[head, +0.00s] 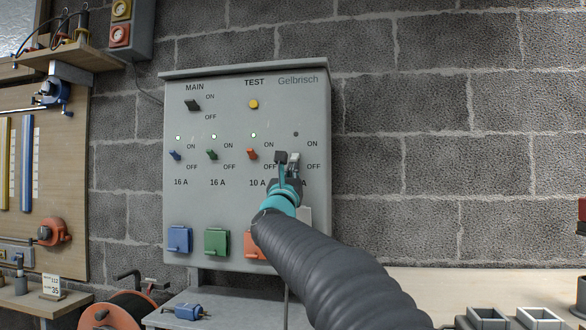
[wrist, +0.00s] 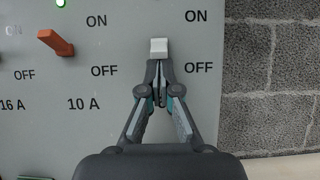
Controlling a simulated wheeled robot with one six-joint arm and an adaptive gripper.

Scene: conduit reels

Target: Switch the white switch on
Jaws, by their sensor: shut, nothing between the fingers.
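The white switch (wrist: 158,47) shows in the wrist view between its ON and OFF labels, just beyond my fingertips. In the head view its small lamp (head: 296,134) is dark, unlike the lit lamps over the other three switches. My gripper (wrist: 158,84) is shut and empty, its fingertips just below the white lever in the wrist view. I cannot tell whether they touch it. In the head view my gripper (head: 287,161) is in front of the panel's right column and partly hides the switch.
The grey panel (head: 233,93) also carries a blue switch (head: 175,155), a green switch (head: 212,154), an orange switch (head: 252,154), a black main switch (head: 193,105) and a yellow test button (head: 254,104). The orange switch (wrist: 55,42) stands left of my gripper. Bare block wall lies right.

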